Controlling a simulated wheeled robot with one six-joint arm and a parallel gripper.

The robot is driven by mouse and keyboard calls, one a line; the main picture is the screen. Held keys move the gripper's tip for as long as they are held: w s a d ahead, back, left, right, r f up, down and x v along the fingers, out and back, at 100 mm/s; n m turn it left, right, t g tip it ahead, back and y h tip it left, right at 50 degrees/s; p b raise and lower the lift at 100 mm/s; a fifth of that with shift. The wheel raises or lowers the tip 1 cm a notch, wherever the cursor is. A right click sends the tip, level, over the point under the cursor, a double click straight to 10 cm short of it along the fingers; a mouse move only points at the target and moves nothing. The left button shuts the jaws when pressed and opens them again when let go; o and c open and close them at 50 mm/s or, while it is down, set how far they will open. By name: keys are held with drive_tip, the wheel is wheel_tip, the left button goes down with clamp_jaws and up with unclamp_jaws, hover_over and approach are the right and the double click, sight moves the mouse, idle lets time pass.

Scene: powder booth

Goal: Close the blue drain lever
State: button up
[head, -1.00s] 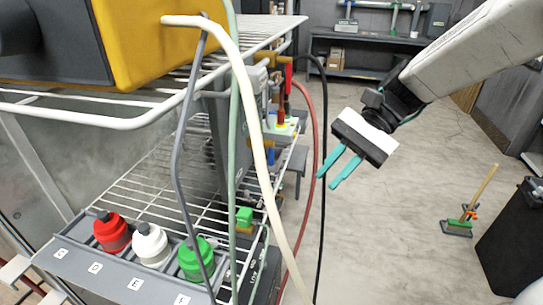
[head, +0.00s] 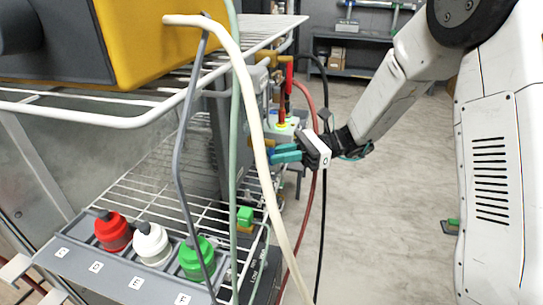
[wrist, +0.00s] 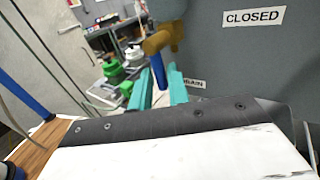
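The blue drain lever (wrist: 158,70) hangs down from a brass valve body (wrist: 166,38) in the wrist view, close to a grey panel. A DRAIN label (wrist: 189,83) is partly hidden behind my right finger, and a CLOSED label (wrist: 253,17) is up and to the right. My gripper (wrist: 161,76) is open, with its teal fingers on either side of the lever's lower end. I cannot tell whether they touch it. In the head view my gripper (head: 278,152) is beside the shelf unit, and the blue lever is not clear there.
A red lever (head: 289,72) stands above my gripper. A cream hose (head: 252,110) and a red hose (head: 313,110) hang nearby. Red (head: 113,231), white (head: 151,243) and green (head: 196,259) capped bottles sit in a front rack.

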drive_tip(key=shift+x, duration=1.15)
drive_tip(key=shift+c, duration=0.3)
clamp_jaws()
